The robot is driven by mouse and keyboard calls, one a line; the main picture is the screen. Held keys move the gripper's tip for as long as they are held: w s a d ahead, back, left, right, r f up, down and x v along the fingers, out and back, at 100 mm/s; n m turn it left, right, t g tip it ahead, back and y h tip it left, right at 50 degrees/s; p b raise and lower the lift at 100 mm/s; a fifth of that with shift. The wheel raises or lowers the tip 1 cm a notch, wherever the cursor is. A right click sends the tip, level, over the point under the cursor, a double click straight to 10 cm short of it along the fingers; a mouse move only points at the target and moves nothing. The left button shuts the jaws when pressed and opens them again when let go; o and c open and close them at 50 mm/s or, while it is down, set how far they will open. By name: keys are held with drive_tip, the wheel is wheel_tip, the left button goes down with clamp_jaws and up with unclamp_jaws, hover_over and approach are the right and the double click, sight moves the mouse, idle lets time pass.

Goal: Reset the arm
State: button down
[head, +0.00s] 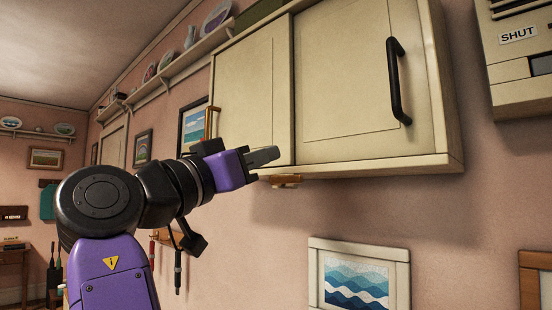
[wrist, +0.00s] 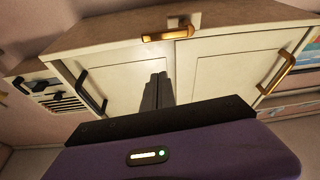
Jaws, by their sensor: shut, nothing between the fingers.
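My arm reaches up from the lower left in the head view, and my gripper (head: 263,156) is raised in front of the lower edge of a cream wall cabinet (head: 345,75). The fingers are together with nothing between them. In the wrist view my gripper (wrist: 157,82) points at the cabinet front near the line between its two doors. I cannot tell whether the fingertips touch the cabinet. Both cabinet doors look closed.
The cabinet has a black handle (head: 397,82) on the right and a brass handle (head: 212,122) on the left. A small wooden and brass piece (head: 286,181) sits under its edge. A wave picture (head: 357,282) hangs below. A unit labelled SHUT (head: 518,36) is at right.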

drive_tip(key=v, duration=0.4)
drive_tip(key=shift+s+a+b, duration=0.1)
drive_tip(key=shift+a+b, duration=0.15)
drive_tip(key=shift+b, duration=0.05)
